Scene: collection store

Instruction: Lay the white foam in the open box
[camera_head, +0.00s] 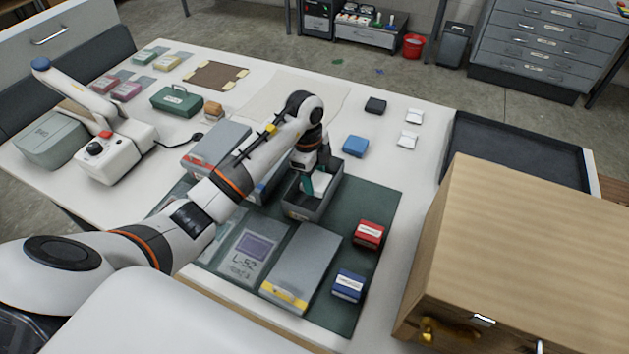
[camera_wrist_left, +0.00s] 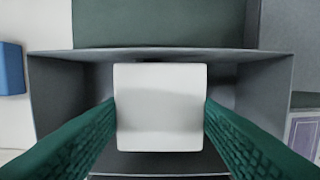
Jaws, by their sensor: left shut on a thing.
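The white foam (camera_wrist_left: 161,107) is a pale block between the two green fingers of my left gripper (camera_wrist_left: 160,112), which is shut on it. In the left wrist view the foam is over the inside of the open grey box (camera_wrist_left: 262,95), with box walls around it. In the head view the foam (camera_head: 319,182) shows between the fingers at the open box (camera_head: 308,210), and my left gripper (camera_head: 318,183) reaches down into the box opening. I cannot tell whether the foam touches the box floor. My right gripper is not in view.
A grey lid (camera_head: 302,265) lies on the dark green mat (camera_head: 378,215) in front of the box. A red box (camera_head: 368,234) and a blue box (camera_head: 348,285) stand to the right. A wooden cabinet (camera_head: 530,240) fills the right side.

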